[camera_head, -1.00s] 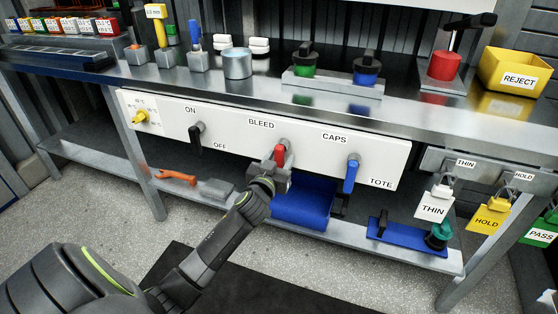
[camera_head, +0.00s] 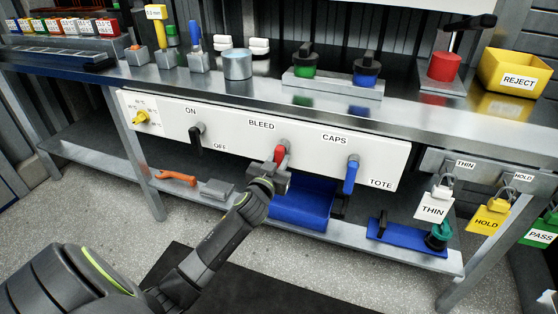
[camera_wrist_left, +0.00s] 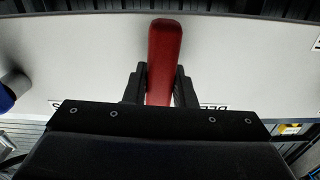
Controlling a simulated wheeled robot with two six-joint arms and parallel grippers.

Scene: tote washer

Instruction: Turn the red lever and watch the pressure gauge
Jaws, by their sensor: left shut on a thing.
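The red lever (camera_head: 280,153) hangs from a grey pivot on the white panel, below the BLEED label. Its lower end leans slightly to the left. My left gripper (camera_head: 277,165) is shut on this lever from below. In the left wrist view the red lever (camera_wrist_left: 164,60) stands between the two dark fingers of my left gripper (camera_wrist_left: 160,85). I cannot make out a pressure gauge in either view. My right gripper is not in view.
On the same panel (camera_head: 230,140), a black lever (camera_head: 196,138) is to the left and a blue lever (camera_head: 351,175) to the right. A yellow knob (camera_head: 141,117) sits at the far left. A blue tote (camera_head: 302,203) is on the shelf below.

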